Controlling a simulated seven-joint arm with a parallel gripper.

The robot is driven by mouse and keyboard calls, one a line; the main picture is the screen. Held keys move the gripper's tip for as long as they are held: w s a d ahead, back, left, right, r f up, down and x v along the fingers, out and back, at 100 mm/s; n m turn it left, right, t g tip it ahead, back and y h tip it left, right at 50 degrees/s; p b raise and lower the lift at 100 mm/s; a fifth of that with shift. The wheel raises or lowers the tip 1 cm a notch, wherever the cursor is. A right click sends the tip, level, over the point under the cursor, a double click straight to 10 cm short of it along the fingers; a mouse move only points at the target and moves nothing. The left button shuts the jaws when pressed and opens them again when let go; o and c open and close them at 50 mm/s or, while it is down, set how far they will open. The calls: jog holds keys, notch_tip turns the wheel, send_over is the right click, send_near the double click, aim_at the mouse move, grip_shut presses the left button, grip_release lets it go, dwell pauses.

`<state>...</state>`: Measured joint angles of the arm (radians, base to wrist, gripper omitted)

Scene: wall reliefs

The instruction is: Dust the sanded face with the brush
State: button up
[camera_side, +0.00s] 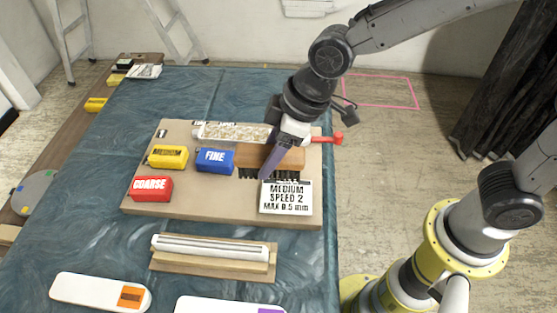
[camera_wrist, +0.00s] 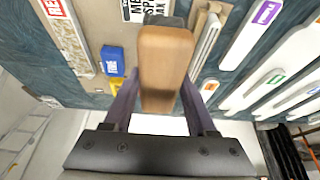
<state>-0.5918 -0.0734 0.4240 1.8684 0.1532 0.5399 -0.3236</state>
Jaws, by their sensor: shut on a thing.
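My gripper (camera_side: 275,162) is shut on the brush (camera_side: 291,158), a brown wooden block with dark bristles pointing down. In the side view the brush is over the back right of the tan board, beside the white card; whether it touches the board I cannot tell. In the wrist view the brush (camera_wrist: 165,62) lies between the two fingers of my gripper (camera_wrist: 158,95). A long white piece (camera_side: 210,246) lies in a wooden holder in front of the board, clear of the brush; it also shows in the wrist view (camera_wrist: 207,42). I cannot tell which face is sanded.
The tan board (camera_side: 222,205) carries yellow (camera_side: 167,157), blue (camera_side: 214,160) and red (camera_side: 151,189) blocks, a card (camera_side: 286,197) reading "MEDIUM SPEED 2 MAX 0.5 mm", and a pale textured strip (camera_side: 232,132). White tagged paddles (camera_side: 100,292) lie at the front. Blue cloth is bare at left.

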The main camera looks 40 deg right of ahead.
jog(key=w+a+r, duration=0.2)
jog(key=w, duration=0.7)
jog(key=w+a+r, duration=0.2)
jog(key=w+a, duration=0.1)
jog(key=w, duration=0.6)
jog(key=w+d+f, duration=0.2)
jog(key=w+f, duration=0.1)
jog(key=w, duration=0.6)
jog(key=shift+m, duration=0.4)
jog(key=shift+w+d+f, duration=0.65)
jog(key=shift+d+f, duration=0.05)
jog(key=shift+f, duration=1.6)
jog(key=shift+w+d+f, duration=0.65)
jog(key=shift+f, duration=1.65)
jog(key=shift+w+d+f, duration=0.65)
jog(key=shift+d+f, duration=0.05)
jog(key=shift+f, duration=1.6)
jog(key=shift+s+d+f, duration=0.1)
jog(key=shift+d+f, duration=0.05)
jog(key=shift+d, duration=0.05)
jog(key=shift+s+d+f, duration=0.2)
jog(key=shift+s+d, duration=0.6)
jog(key=shift+s, duration=0.1)
jog(key=shift+s+d, duration=5.15)
jog(key=shift+s, duration=0.15)
jog(key=shift+w+a, duration=6.2)
jog(key=shift+w, duration=0.15)
notch_tip(320, 180, up, 8)
jog(key=shift+r, duration=0.1)
